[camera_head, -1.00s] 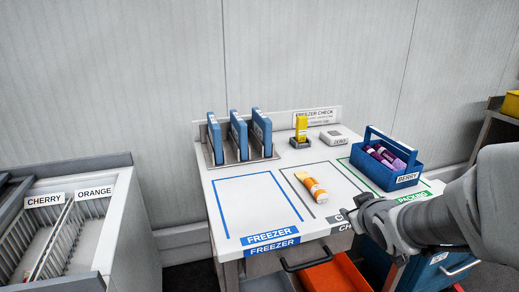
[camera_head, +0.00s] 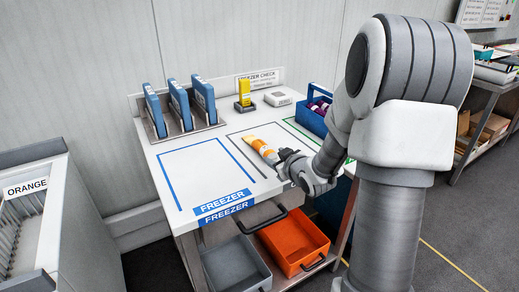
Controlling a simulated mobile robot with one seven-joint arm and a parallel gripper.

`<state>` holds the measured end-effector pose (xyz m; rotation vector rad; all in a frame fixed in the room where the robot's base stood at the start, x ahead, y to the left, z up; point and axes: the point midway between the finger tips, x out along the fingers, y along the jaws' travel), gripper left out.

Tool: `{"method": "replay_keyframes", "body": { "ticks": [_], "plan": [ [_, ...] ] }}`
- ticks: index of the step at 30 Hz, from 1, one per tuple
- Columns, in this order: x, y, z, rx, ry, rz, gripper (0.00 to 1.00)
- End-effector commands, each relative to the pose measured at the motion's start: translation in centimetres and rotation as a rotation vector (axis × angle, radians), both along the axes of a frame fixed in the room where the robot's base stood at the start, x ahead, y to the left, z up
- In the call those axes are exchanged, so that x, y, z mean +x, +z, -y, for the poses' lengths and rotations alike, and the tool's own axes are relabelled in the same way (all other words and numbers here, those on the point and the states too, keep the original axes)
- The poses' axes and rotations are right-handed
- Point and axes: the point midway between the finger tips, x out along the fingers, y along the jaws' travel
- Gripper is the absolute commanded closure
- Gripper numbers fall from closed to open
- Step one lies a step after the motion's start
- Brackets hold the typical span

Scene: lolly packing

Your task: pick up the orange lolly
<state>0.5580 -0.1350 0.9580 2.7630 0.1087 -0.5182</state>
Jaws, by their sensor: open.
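The orange lolly (camera_head: 260,147) lies on the white worktop, inside the dark-outlined middle area. Its wrapper is orange with a pale far end, and it points toward my gripper. My gripper (camera_head: 282,158) is low over the table's front edge, at the near right end of the lolly. Its jaws are small in this view, and I cannot tell whether they touch the lolly. My gripper is open.
A blue-outlined freezer area (camera_head: 205,170) is bare to the left. Behind stand blue packs in a rack (camera_head: 180,126), a yellow device (camera_head: 244,93) and a white box (camera_head: 278,99). A blue carrier (camera_head: 311,122) is partly behind my arm. Grey (camera_head: 237,268) and orange (camera_head: 296,243) bins sit below.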

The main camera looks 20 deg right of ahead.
Motion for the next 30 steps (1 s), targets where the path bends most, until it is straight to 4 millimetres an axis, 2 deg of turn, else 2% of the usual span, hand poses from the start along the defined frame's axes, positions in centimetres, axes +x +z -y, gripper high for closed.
{"method": "replay_keyframes", "body": {
  "ticks": [3,11,20,30],
  "plan": [
    [1.8,-0.8,-0.1,0.000,0.002,0.000,0.45],
    [3.4,-1.4,-0.1,-0.001,0.000,0.000,0.45],
    [7.2,-2.8,-0.2,-0.002,0.002,0.000,0.45],
    [7.7,-2.9,-0.1,-0.001,0.000,0.000,0.47]
  ]
}}
